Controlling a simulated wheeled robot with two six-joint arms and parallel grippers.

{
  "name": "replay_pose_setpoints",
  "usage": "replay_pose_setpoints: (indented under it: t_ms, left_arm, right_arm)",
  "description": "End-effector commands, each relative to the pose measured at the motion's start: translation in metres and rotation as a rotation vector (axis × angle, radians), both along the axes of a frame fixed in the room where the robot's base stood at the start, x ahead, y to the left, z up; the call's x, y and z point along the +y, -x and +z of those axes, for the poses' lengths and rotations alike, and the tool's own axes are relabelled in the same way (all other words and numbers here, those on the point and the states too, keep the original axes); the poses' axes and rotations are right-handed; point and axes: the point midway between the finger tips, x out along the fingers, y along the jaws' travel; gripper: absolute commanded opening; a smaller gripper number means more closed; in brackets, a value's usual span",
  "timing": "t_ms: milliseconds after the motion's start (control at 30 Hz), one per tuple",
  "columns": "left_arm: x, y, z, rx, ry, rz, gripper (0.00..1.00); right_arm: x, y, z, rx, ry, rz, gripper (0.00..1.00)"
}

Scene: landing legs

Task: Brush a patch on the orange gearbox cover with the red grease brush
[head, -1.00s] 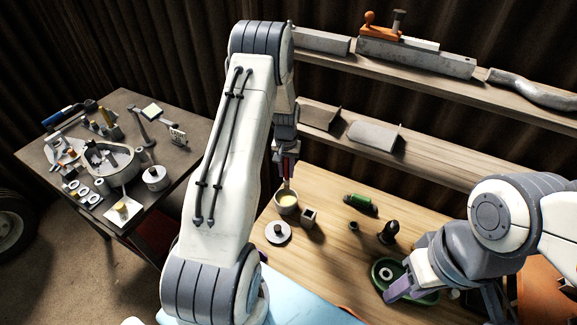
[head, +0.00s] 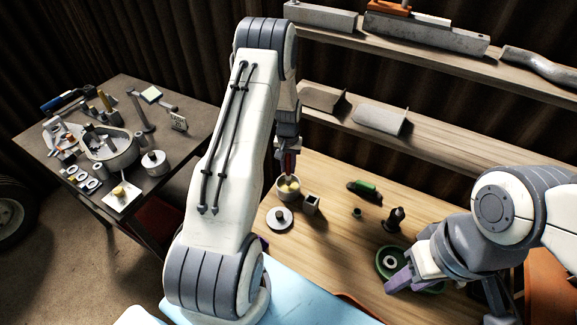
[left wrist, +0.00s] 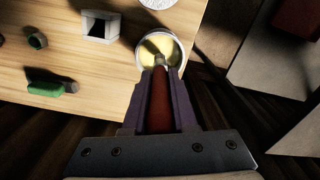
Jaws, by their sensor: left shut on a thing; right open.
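My left gripper (head: 289,158) is shut on the red grease brush (head: 289,165) and points down over a small round pot (head: 287,195) of yellowish grease. In the left wrist view the brush's red handle (left wrist: 160,105) sits between the fingers, and its tip overlaps the grease in the pot (left wrist: 184,55). My right gripper (head: 398,282) is open beside a green round dish (head: 432,290) at the right. An orange-brown surface (head: 550,275) shows at the right edge, partly hidden by my right arm; I cannot tell if it is the gearbox cover.
Shelves (head: 430,140) rise behind. A cluttered dark table (head: 180,140) is at left.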

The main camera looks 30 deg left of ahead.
Motion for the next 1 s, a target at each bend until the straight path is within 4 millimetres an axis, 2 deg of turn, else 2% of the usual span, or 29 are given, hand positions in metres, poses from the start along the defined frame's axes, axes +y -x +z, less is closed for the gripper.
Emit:
replay_pose_setpoints:
  t_ms: [1000]
  left_arm:
    - [-0.0001,-0.0001,-0.0085,0.0,0.0,0.0,0.0]
  right_arm:
    - [0.0,0.0,-0.0066,0.0,0.0,0.0,0.42]
